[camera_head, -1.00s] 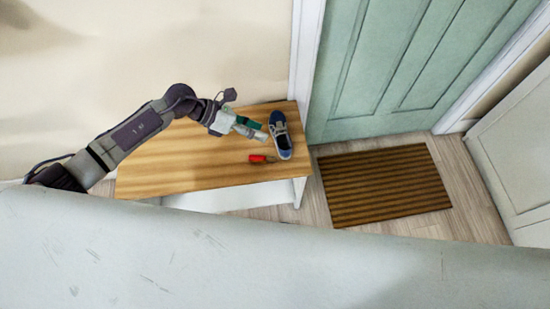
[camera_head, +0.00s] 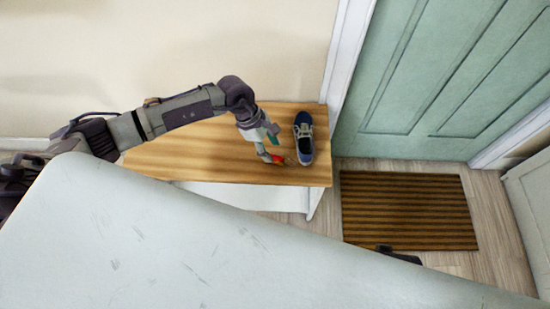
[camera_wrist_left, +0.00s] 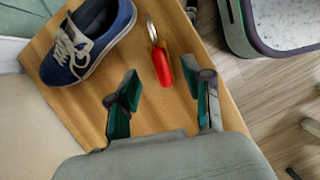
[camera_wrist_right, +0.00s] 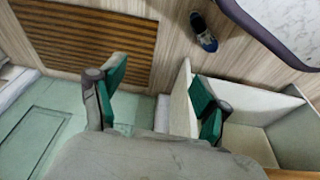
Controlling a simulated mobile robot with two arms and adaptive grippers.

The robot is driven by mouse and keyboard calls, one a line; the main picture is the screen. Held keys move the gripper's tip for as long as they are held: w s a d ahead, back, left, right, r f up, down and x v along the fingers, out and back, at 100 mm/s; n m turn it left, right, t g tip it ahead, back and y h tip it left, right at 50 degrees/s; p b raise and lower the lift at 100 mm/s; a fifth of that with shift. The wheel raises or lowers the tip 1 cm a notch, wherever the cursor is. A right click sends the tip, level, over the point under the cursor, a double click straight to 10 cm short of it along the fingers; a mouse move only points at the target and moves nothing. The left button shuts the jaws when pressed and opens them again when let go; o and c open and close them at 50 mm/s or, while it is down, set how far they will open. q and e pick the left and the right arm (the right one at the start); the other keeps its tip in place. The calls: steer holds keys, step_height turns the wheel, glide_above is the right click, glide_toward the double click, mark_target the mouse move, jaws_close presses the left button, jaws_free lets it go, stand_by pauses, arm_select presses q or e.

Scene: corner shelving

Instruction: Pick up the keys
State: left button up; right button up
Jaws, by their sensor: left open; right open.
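The keys (camera_head: 278,160), a red fob with a metal ring, lie on the wooden bench top near its front right. In the left wrist view the red fob (camera_wrist_left: 161,67) shows between the two fingers, with the ring pointing away. My left gripper (camera_head: 268,152) is open over the bench, close to the keys and partly covering them in the head view. The left wrist view shows its green-padded fingers (camera_wrist_left: 160,75) apart, with nothing held. My right gripper (camera_wrist_right: 160,75) is open and empty in the right wrist view, away from the keys.
A blue shoe (camera_head: 304,138) stands on the bench (camera_head: 200,150) just right of the keys. A striped doormat (camera_head: 405,210) lies on the floor by the green door (camera_head: 440,80). The right wrist view shows a dark shoe (camera_wrist_right: 204,32) on the floor and pale shelf compartments (camera_wrist_right: 245,110).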

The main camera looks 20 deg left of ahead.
mark_target(275, 157)
arm_select(q)
steer(key=x, duration=0.4)
steer(key=shift+f+b, duration=0.1)
steer(key=shift+b, duration=0.2)
steer(key=shift+d+f, duration=0.1)
steer(key=shift+f, duration=0.3)
arm_select(e)
steer(key=r, duration=0.2)
steer(key=shift+w+r, duration=0.2)
steer(key=shift+r, duration=0.2)
arm_select(q)
jaws_close()
